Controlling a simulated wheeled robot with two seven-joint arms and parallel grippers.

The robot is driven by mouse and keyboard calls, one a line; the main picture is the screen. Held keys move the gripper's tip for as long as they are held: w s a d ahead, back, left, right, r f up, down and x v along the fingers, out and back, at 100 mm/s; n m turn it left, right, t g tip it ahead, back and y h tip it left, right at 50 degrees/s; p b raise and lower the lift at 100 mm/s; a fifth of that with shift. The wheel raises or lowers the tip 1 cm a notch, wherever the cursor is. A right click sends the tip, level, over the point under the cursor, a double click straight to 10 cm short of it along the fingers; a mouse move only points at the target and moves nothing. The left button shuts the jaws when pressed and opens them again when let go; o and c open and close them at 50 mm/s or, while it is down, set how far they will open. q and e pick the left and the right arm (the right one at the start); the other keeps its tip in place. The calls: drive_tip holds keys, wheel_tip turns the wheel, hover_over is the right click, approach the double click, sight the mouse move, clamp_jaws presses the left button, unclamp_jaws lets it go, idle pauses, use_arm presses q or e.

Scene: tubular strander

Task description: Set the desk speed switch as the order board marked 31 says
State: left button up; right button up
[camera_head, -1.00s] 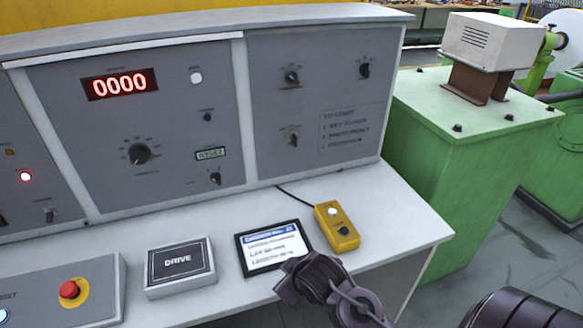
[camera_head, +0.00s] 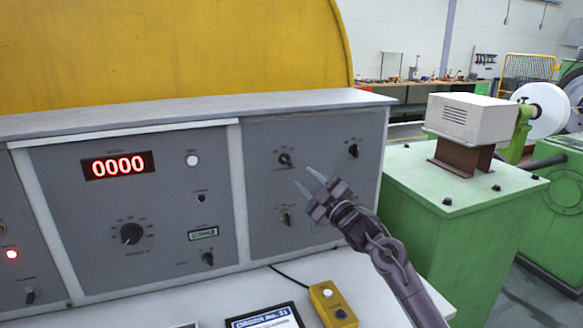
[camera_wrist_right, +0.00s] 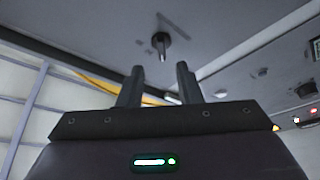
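The order board (camera_head: 265,318), a dark-framed screen headed "ORDER No. 31", lies on the desk; its lower part is cut off. The grey console has a large dial knob (camera_head: 132,234) with a marked scale. Its right panel carries small switches: upper left (camera_head: 285,159), upper right (camera_head: 353,151) and lower left (camera_head: 286,219). I cannot read which one is the speed switch. My right gripper (camera_head: 304,176) is open and empty in front of this panel. In the right wrist view, a switch (camera_wrist_right: 160,44) shows beyond the gap between the open fingers (camera_wrist_right: 158,72), apart from them.
A red display (camera_head: 118,166) reads 0000. A yellow box (camera_head: 332,305) with a white button stands on the desk, with a black cable. A green machine base (camera_head: 450,220) with a white motor box (camera_head: 470,118) stands right of the console.

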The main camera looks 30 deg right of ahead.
sight(288, 163)
drive_tip(key=p+x, duration=0.2)
drive_tip(key=x, duration=0.4)
drive_tip(key=shift+w, duration=0.1)
drive_tip(key=shift+w+a+r, duration=0.1)
drive_tip(key=shift+w, duration=0.55)
clamp_jaws()
